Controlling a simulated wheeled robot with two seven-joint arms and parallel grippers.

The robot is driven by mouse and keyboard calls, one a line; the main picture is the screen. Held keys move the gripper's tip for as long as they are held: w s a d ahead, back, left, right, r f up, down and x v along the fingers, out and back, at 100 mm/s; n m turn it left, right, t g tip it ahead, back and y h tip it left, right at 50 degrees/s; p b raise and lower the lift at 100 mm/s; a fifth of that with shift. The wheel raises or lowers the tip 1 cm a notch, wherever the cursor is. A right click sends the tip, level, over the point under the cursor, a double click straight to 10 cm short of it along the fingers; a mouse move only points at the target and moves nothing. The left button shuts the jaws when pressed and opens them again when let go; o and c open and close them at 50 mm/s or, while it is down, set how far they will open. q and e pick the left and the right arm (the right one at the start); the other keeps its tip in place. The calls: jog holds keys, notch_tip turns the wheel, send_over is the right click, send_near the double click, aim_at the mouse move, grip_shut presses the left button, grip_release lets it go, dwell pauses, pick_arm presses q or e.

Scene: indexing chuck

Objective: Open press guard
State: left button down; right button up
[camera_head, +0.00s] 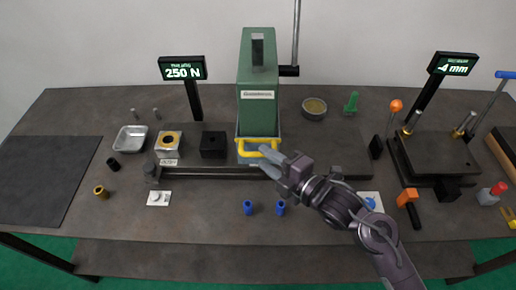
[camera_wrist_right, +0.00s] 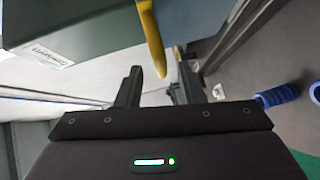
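The green press (camera_head: 258,75) stands at the back middle of the bench. The yellow guard handle (camera_head: 245,151) is a bar low across its front, and the guard looks down. My right gripper (camera_head: 266,158) is at the right part of this handle. In the right wrist view the yellow handle (camera_wrist_right: 151,38) reaches down between the two dark fingers of my right gripper (camera_wrist_right: 160,84), with a gap visible on each side. The fingers are apart. Contact with the bar cannot be told. My left gripper is out of view.
Blue cylinders (camera_head: 248,207) stand in front of the press. A black block (camera_head: 213,145), a brass-topped block (camera_head: 168,143) and a metal tray (camera_head: 131,138) are to its left. A bowl (camera_head: 314,108) is to its right. A dark fixture plate (camera_head: 437,154) lies further right.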

aim_at(261, 156)
jog(key=x, duration=0.3)
jog(key=shift+a, duration=0.15)
jog(key=shift+w+a+f+p, duration=0.1)
jog(key=shift+w+a+p, duration=0.1)
jog(key=shift+w+p, duration=0.1)
jog(key=shift+s, duration=0.1)
jog(key=c, duration=0.6)
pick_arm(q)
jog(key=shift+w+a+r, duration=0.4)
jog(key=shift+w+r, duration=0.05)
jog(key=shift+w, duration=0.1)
pick_arm(e)
grip_shut()
